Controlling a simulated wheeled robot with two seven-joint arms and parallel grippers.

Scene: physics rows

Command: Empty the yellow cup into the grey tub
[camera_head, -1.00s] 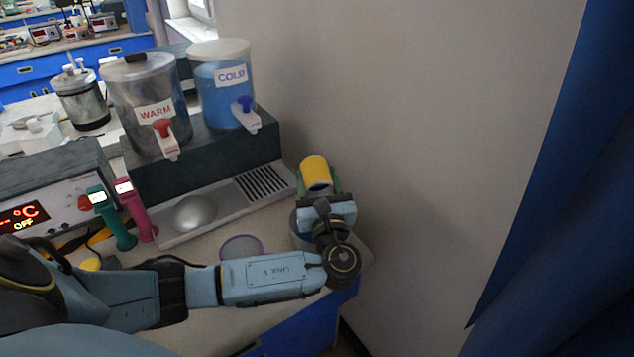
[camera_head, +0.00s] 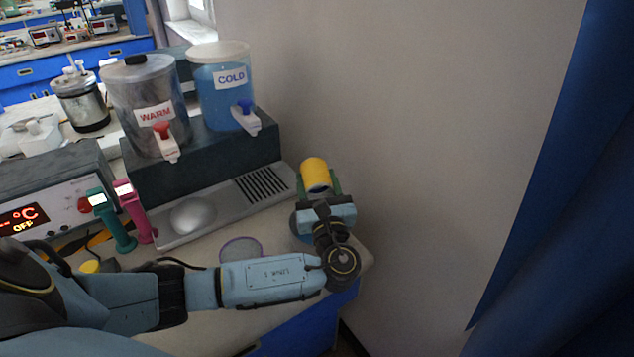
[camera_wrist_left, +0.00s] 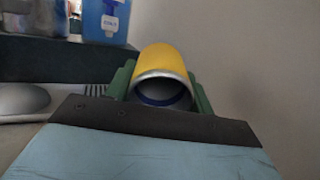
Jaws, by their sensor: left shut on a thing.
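The yellow cup (camera_head: 314,171) is held between the green fingers of my left gripper (camera_head: 319,187), near the wall at the right end of the counter. The cup is tipped over, with its mouth towards me and downward. In the left wrist view the cup (camera_wrist_left: 163,61) shows its pale rim and a dark inside with a blue ring; no pouring contents can be made out. My right gripper is not in view.
Left of the cup stand the drip tray (camera_head: 222,203) and the WARM (camera_head: 147,90) and COLD (camera_head: 222,75) dispensers. A purple-rimmed round item (camera_head: 241,250) lies by my forearm. The wall (camera_head: 430,150) is close on the right.

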